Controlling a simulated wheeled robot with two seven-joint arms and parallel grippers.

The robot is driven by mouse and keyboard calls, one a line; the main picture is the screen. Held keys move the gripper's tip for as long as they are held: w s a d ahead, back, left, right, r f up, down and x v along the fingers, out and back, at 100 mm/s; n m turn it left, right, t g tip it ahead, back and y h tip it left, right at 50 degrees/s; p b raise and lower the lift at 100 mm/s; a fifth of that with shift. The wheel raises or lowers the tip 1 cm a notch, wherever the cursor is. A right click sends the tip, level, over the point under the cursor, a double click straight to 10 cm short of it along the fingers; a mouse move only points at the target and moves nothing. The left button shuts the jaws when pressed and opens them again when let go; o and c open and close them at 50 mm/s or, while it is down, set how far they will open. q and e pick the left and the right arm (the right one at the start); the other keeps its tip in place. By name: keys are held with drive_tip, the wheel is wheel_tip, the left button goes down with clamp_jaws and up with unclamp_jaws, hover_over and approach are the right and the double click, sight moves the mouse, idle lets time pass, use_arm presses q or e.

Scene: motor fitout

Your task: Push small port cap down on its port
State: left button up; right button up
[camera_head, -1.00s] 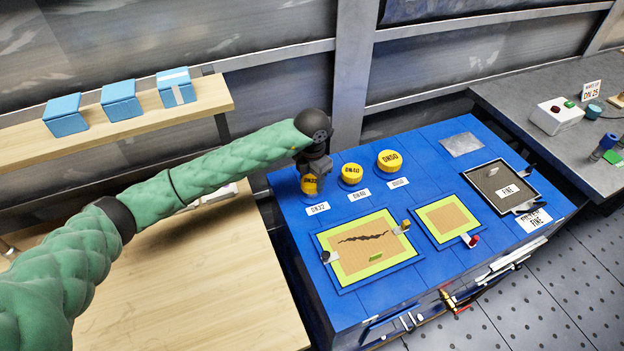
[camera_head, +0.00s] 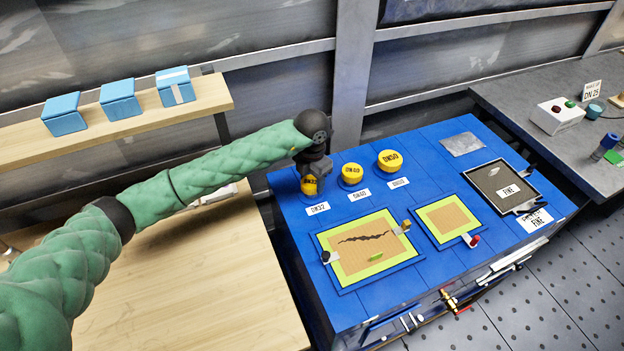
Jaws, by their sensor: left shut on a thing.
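The small yellow port cap (camera_head: 309,185) is at the left end of a row of caps on the blue bench, behind the "DN32" label (camera_head: 317,209). My left gripper (camera_head: 311,174) is over it from above, shut on it, and hides its upper part. The port under the cap is mostly hidden, so I cannot tell how far down the cap sits. Two larger yellow caps, "DN40" (camera_head: 352,172) and "DN50" (camera_head: 390,160), stand to the right. My right gripper is not in view.
The blue bench (camera_head: 292,228) carries a large framed panel (camera_head: 332,283), a smaller framed panel (camera_head: 424,232) and a dark tray (camera_head: 487,181). A wooden table (camera_head: 200,290) lies left. A shelf (camera_head: 140,118) holds three blue boxes. A grey counter (camera_head: 530,85) is at right.

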use_arm(q)
drive_tip(key=shift+f+b, duration=0.45)
drive_tip(key=shift+b, duration=0.1)
idle(1.2)
drive_tip(key=o, duration=1)
